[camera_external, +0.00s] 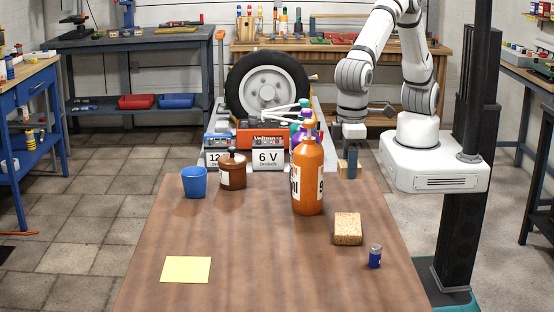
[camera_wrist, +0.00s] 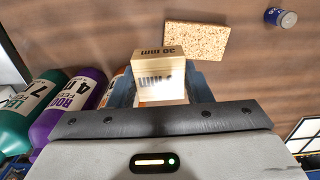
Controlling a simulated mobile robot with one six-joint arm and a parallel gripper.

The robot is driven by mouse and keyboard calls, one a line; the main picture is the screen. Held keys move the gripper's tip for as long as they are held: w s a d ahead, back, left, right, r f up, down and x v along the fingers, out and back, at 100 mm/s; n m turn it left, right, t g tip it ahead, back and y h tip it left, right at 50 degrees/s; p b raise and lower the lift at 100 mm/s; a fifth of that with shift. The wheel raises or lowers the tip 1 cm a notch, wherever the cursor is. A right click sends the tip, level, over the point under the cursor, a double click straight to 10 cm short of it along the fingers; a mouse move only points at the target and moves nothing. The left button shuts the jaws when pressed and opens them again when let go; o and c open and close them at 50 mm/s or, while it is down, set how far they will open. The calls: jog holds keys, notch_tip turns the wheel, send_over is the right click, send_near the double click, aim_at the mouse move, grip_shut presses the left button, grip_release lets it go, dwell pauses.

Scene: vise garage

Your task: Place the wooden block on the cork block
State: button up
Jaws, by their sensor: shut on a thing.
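The wooden block (camera_wrist: 158,75), pale with "30 mm" printed on it, is between the fingers of my gripper (camera_wrist: 160,88) in the wrist view. My gripper is shut on it. In the external view my gripper (camera_external: 348,165) points down near the far right edge of the table, and the block is mostly hidden by the fingers there. The cork block (camera_external: 347,229), tan and speckled, lies flat on the table to the near side of my gripper. It also shows in the wrist view (camera_wrist: 195,41), beyond the wooden block and apart from it.
A small blue jar (camera_external: 375,256) stands right of the cork block. Tall bottles, the nearest an orange one (camera_external: 308,178), stand left of my gripper. A blue cup (camera_external: 194,182), a brown jar (camera_external: 232,170) and a yellow note (camera_external: 186,269) are farther left. The table's near middle is clear.

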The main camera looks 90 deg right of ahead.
send_over(348, 223)
notch_tip(348, 223, down, 9)
jog(key=shift+d+f+p, duration=0.1)
jog(key=shift+p, duration=0.35)
jog(key=shift+f, duration=0.15)
jog(key=o, duration=1)
notch_tip(348, 223, up, 12)
jog(key=shift+r+b, duration=0.25)
jog(key=shift+b, duration=0.05)
